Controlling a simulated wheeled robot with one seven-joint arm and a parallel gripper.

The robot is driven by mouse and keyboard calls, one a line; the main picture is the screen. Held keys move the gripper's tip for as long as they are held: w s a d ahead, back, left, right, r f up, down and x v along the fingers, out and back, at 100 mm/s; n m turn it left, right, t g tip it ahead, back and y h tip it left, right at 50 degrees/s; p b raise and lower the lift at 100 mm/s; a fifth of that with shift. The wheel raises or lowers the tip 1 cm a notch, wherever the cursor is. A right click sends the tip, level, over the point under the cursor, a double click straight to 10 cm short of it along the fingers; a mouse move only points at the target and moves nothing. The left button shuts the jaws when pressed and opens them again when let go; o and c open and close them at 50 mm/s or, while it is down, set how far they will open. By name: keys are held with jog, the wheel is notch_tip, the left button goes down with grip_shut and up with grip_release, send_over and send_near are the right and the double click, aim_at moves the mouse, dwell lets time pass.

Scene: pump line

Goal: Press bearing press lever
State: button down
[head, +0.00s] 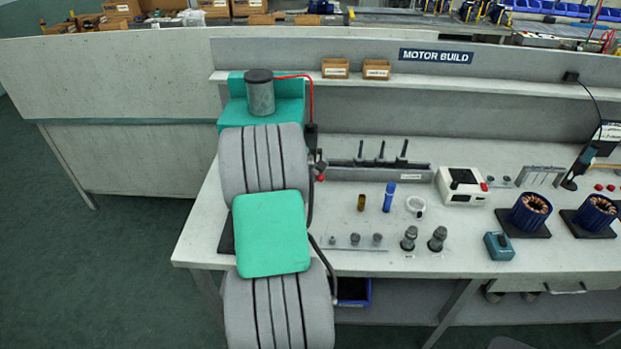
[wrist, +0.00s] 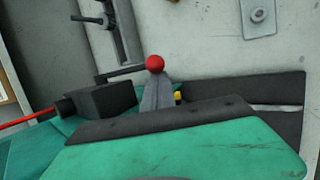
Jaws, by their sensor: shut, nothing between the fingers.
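The bearing press is a teal machine with a grey cylinder (head: 260,94) on top, at the left end of the bench; my arm hides much of it. A red hose runs from it to a dark box. Its lever ends in a red ball knob (head: 320,178). In the wrist view the red knob (wrist: 155,63) sits on a thin dark rod from the black box (wrist: 101,101). My gripper (wrist: 157,86) is shut and empty, its grey tips just below the knob in the picture. I cannot tell whether they touch it. The head view does not show the gripper clearly.
Blue motor stators (head: 530,212) stand farther right. The floor left of the bench is clear.

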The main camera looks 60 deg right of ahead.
jog(key=shift+r, duration=0.3)
notch_tip(320, 180, up, 6)
jog(key=p, duration=0.2)
jog(key=shift+w+d+r, duration=0.15)
jog(key=shift+d+r, duration=0.1)
jog(key=shift+d, duration=0.05)
jog(key=shift+r, duration=0.1)
dwell(0.3)
jog(key=shift+r+p, duration=0.65)
jog(key=shift+r, duration=0.05)
